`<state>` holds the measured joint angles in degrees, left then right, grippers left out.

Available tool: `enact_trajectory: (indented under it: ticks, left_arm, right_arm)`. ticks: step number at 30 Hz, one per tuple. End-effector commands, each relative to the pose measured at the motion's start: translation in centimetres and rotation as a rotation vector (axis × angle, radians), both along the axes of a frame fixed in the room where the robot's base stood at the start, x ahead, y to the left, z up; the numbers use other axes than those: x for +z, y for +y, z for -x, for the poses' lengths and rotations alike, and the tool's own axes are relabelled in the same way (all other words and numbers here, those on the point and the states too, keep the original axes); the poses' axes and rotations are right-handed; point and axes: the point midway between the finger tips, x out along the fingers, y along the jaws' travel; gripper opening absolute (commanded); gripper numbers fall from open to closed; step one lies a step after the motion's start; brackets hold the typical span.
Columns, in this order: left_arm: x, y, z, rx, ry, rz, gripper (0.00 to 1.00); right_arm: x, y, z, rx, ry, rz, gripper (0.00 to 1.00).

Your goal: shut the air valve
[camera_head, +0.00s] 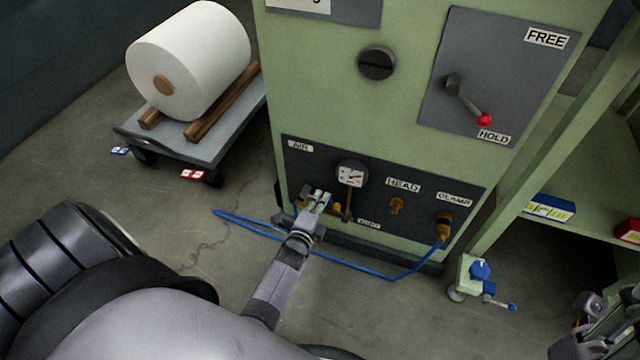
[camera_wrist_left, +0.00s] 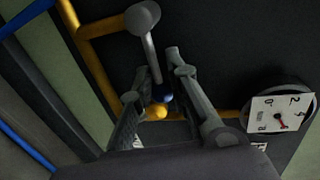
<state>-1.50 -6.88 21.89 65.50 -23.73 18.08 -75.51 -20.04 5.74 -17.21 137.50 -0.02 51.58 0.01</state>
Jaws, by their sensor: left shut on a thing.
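The air valve is at the lower left of the dark panel on the green machine, under the "AIR" label (camera_head: 300,147). In the left wrist view its grey lever (camera_wrist_left: 150,50) runs from a round grey end down to a blue tip (camera_wrist_left: 161,92) between my fingers. My left gripper (camera_head: 319,198) is at the valve and hides most of it in the head view; it also shows in the left wrist view (camera_wrist_left: 160,95), closed around the lever's blue end. My right gripper (camera_head: 605,318) is at the bottom right corner, partly cut off, away from the panel.
A dial gauge (camera_head: 350,175) sits right beside my left gripper. Brass fittings labelled "HEAD" (camera_head: 397,205) and "CLAMP" (camera_head: 444,225) are to the right. A blue hose (camera_head: 390,277) loops across the floor. A cart (camera_head: 215,140) with a white roll (camera_head: 190,60) stands left.

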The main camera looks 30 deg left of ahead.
Motion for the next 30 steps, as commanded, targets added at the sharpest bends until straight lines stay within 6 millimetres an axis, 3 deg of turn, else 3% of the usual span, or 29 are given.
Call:
enact_trajectory:
  ticks: [10, 11, 21, 30]
  left_arm:
    - [-0.64, -0.60, 0.16, -0.006, 0.015, 0.003, 0.00]
    - [-0.66, -0.60, 0.17, -0.006, 0.016, 0.003, 0.16]
    - [-0.47, -0.32, 0.15, -0.003, 0.011, 0.002, 0.39]
    - [-0.29, -0.17, 0.12, -0.001, 0.007, 0.001, 0.41]
  right_arm:
    - [-0.07, 0.01, 0.00, 0.000, 0.001, 0.000, 0.40]
    - [-0.07, 0.02, -0.01, 0.000, 0.001, 0.000, 0.40]
    - [-0.06, 0.00, -0.01, 0.000, 0.001, 0.000, 0.40]
    - [-0.03, -0.04, 0.00, -0.001, 0.000, -0.001, 0.40]
